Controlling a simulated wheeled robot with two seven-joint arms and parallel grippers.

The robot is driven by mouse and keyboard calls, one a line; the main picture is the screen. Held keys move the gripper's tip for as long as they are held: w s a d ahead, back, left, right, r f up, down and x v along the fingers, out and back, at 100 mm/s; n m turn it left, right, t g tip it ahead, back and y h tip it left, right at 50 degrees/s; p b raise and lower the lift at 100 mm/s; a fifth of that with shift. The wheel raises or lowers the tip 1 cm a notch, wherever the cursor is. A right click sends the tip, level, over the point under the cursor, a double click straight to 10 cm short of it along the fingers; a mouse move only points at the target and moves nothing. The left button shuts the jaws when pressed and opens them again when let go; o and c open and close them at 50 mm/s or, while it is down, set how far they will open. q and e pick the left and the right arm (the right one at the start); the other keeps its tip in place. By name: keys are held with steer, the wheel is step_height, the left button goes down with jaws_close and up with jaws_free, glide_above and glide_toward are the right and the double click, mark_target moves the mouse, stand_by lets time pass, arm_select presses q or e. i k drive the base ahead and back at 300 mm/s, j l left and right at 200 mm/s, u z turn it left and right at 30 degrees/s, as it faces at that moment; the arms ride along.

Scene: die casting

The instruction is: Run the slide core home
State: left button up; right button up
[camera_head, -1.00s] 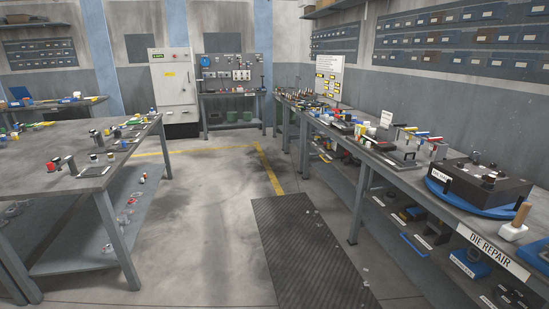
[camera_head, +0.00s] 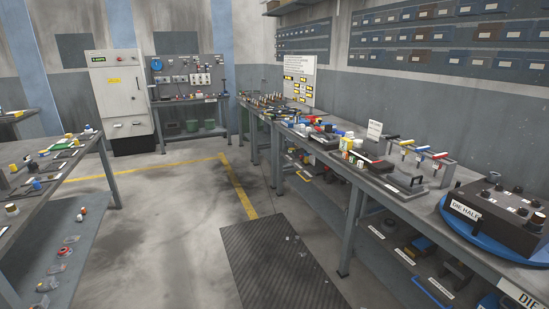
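A dark die half (camera_head: 500,212) with a white "DIE HALF" label sits on a blue round base (camera_head: 462,232) at the right end of the long right-hand bench (camera_head: 330,160). Small knobs and fittings stand on top of the die half. I cannot tell which part of it is the slide core. Neither of my grippers shows in the head view.
The right bench carries a dark plate with a handle (camera_head: 405,185), a rack of coloured-handled tools (camera_head: 420,150) and bottles. A black floor mat (camera_head: 285,262) lies before it. Another bench (camera_head: 50,170) stands left.

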mark_target(409, 184)
steer(key=i+j+z, duration=0.25)
steer(key=i+z, duration=0.2)
steer(key=i+j+z, duration=0.45)
steer(key=i+l, duration=0.05)
